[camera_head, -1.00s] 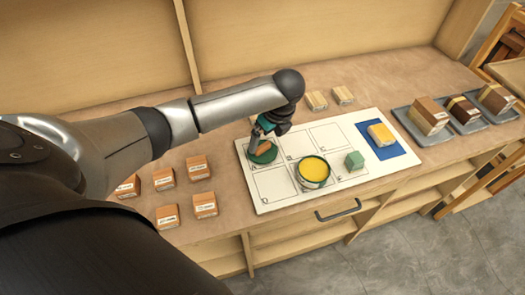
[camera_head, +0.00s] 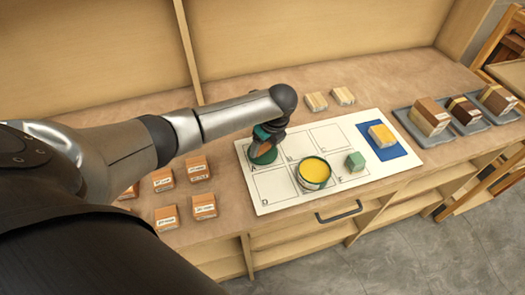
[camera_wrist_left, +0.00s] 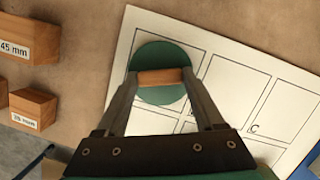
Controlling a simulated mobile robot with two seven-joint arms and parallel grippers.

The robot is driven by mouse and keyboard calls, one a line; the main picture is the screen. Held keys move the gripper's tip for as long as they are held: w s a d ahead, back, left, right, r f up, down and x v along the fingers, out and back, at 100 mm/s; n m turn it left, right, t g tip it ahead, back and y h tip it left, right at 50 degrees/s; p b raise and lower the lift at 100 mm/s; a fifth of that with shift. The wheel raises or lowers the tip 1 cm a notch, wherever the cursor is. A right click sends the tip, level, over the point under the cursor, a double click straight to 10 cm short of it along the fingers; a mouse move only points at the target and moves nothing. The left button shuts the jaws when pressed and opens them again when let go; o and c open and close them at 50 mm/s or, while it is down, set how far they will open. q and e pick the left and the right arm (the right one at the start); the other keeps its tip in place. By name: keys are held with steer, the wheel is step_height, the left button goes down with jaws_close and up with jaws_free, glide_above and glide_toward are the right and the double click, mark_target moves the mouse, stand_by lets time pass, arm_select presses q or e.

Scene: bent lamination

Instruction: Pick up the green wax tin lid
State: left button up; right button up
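The green wax tin lid (camera_head: 262,157) lies flat on cell A of the white board. In the left wrist view it is a green disc (camera_wrist_left: 160,55) with a wooden bar handle (camera_wrist_left: 160,77) across it. My left gripper (camera_head: 265,152) is low over the lid and hides the handle in the head view. In the left wrist view its fingers (camera_wrist_left: 159,76) are spread wide, one at each end of the handle; whether they touch it is hard to tell. The open tin (camera_head: 313,173) with yellow wax stands on another cell. My right gripper is not in view.
Several labelled wooden blocks (camera_head: 204,206) stand to the left. Grey trays (camera_head: 471,128) with blocks stand at the right. Two pale blocks lie behind the board.

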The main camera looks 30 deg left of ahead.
arm_select(q)
steer(key=c, duration=1)
steer(key=shift+o, duration=0.2)
steer(key=shift+r, duration=0.1)
